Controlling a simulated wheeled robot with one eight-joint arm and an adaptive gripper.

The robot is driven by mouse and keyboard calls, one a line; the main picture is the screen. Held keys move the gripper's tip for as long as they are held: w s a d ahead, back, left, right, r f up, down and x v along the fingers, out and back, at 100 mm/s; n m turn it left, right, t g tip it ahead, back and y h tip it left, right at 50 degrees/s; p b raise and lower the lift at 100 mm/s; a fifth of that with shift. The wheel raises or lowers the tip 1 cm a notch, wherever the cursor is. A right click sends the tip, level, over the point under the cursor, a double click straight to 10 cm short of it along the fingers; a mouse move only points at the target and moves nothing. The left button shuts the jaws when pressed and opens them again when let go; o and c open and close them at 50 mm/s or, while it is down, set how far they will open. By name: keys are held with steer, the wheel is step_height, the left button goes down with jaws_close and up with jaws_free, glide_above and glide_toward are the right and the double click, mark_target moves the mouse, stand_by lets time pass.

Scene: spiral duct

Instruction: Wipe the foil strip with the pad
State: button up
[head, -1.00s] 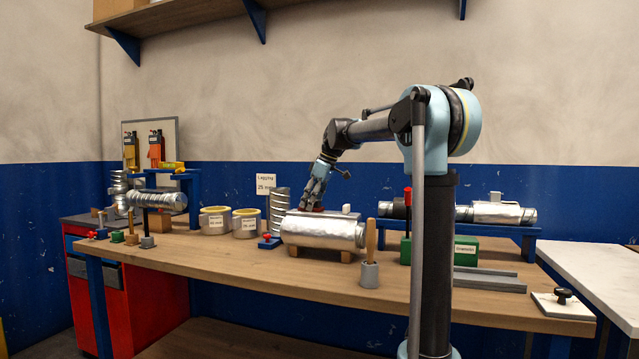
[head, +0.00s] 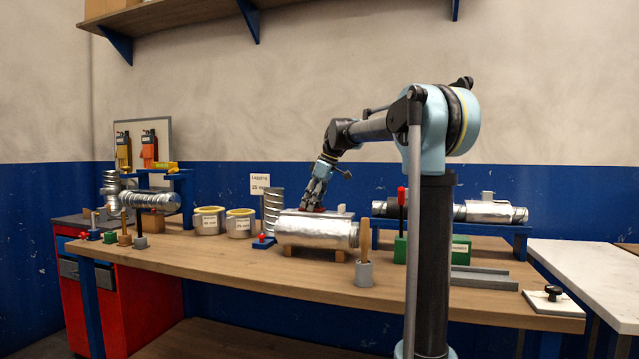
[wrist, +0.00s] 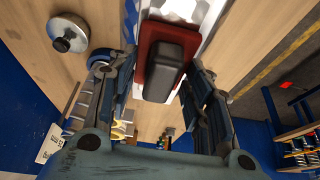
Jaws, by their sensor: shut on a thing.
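The pad (wrist: 164,52) is a dark red plate with a dark grey block handle. My gripper (wrist: 168,92) is shut on the handle, one finger on each side. In the head view my gripper (head: 314,207) points down at the top of a silvery foil-covered duct (head: 318,233) lying on wooden supports. The pad is a thin red patch there, at or just above the duct's top; contact is hard to tell. In the wrist view a pale, shiny strip (wrist: 183,8), apparently the foil strip, runs under and beyond the pad, which hides part of it.
A wooden-handled tool in a grey holder (head: 363,273) stands in front of the duct's right end. A coiled duct (head: 272,207) stands at its left, near two tape rolls (head: 240,222). A green block (head: 460,250) is at the right. The bench's front middle (head: 240,266) is clear.

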steer(key=shift+s+d, duration=0.25)
steer(key=shift+d, duration=0.55)
steer(key=shift+r, duration=3.95)
steer(key=shift+s, duration=0.15)
